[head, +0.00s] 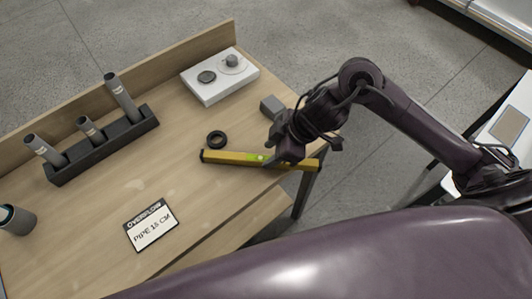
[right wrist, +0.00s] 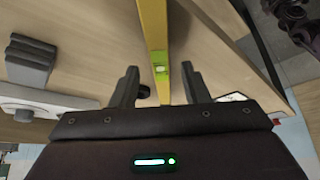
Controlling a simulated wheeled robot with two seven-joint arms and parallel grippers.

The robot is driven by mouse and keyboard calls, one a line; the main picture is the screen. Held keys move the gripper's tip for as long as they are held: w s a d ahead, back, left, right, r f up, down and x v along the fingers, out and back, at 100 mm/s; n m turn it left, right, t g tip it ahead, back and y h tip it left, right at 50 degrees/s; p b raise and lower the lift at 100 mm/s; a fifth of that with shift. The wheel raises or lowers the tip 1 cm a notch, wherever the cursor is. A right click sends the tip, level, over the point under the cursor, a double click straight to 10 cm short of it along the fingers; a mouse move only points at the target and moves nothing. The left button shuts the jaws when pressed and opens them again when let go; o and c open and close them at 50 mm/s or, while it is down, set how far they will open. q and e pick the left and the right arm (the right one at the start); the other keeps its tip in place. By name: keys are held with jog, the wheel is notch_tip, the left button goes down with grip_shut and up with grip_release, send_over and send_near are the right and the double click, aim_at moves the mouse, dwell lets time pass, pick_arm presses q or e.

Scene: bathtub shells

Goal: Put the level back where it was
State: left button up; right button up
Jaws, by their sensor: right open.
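The yellow level (head: 228,158) lies along the right part of the wooden table (head: 110,190), its right end reaching out to the table's edge. Its green vial shows in the right wrist view (right wrist: 160,68). My right gripper (head: 287,158) is over the level's middle and hides part of it in the head view. In the right wrist view the fingers (right wrist: 160,84) are apart, with the level running between them; I cannot tell whether they touch it. My left gripper is not in view.
A black ring (head: 216,140) lies just behind the level. A grey block (head: 271,106) and a white box (head: 222,84) with round parts are farther back. A dark rack (head: 104,146) holds grey pipes at left. An overflow pipe card (head: 151,224) lies in front.

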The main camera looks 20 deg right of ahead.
jog(key=v, duration=0.9)
jog(key=shift+p, duration=0.35)
